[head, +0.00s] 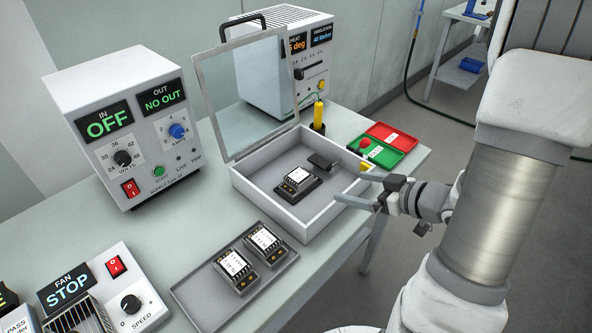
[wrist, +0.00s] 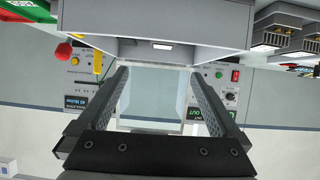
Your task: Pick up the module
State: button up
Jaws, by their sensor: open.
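A small black and white module (head: 297,179) sits on a dark base inside the open white test box (head: 262,205), seen in the head view. Two similar modules, one (head: 264,241) behind the other (head: 233,267), lie in the grey tray (head: 205,310) in front of the box. In the wrist view the two tray modules appear at the top right, one of them (wrist: 275,38) whole, the other cut by the edge. My gripper (head: 352,187) is open and empty at the right side of the box. The module inside the box is hidden in the wrist view.
The box's clear lid (head: 243,95) stands raised at its back. A power supply (head: 130,130) stands left, a fan unit (head: 100,295) front left.

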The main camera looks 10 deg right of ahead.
aim_at(301, 177)
jog(key=b+x, duration=0.2)
jog(key=x, duration=1.5)
jog(key=shift+a+f, duration=0.15)
jog(key=shift+a, duration=0.2)
jog(key=c, duration=1.6)
